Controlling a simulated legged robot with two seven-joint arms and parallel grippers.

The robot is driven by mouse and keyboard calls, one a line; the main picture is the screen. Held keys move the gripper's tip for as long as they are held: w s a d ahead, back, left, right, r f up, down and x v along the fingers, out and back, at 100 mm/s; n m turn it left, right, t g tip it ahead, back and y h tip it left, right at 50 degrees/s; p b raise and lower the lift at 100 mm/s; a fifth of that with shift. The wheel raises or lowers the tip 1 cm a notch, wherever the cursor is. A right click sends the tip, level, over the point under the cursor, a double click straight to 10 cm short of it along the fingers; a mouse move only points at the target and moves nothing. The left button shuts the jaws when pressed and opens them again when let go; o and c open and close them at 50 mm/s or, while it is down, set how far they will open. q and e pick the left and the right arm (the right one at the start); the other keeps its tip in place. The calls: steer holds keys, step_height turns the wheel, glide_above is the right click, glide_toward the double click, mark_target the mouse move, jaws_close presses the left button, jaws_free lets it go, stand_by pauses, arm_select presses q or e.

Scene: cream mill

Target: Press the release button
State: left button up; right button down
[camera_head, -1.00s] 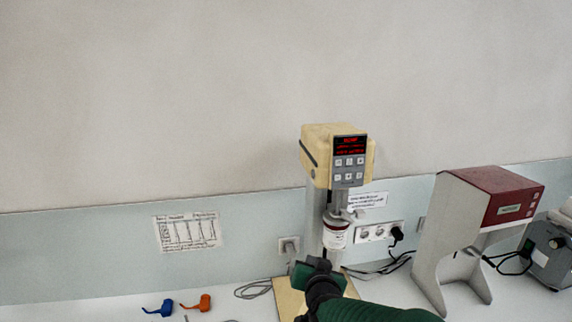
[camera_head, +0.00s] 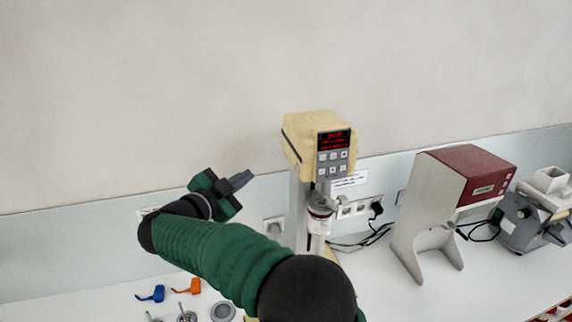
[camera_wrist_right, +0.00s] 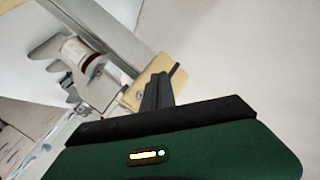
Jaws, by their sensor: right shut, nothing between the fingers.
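The cream mill has a beige head (camera_head: 312,148) with a red lit display (camera_head: 334,140) and a grey keypad (camera_head: 333,163). It stands near the wall, on a grey column. A dark strip shows on the head's left side; I cannot tell whether it is the release button. My right gripper (camera_head: 240,181) is left of the mill, apart from it in the head view, with shut fingers pointing right. In the right wrist view the shut fingers (camera_wrist_right: 160,88) overlap a beige part; contact cannot be told. A jar with a red and white label (camera_wrist_right: 78,50) shows there too. My left gripper is out of view.
A red-topped grey machine (camera_head: 465,175) stands right of the mill, with another grey machine (camera_head: 530,218) beyond it. Blue (camera_head: 151,293) and orange (camera_head: 188,287) small items lie on the table at lower left. The wall is close behind.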

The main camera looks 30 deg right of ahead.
mark_target(297, 168)
steer(key=s+d+b, duration=0.2)
steer(key=d+b, duration=0.1)
steer(key=d, duration=0.6)
steer(key=shift+b, duration=0.35)
steer(key=shift+a, duration=0.1)
stand_by(0.6)
stand_by(1.0)
steer(key=shift+s+d, duration=0.15)
steer(key=shift+d, duration=0.35)
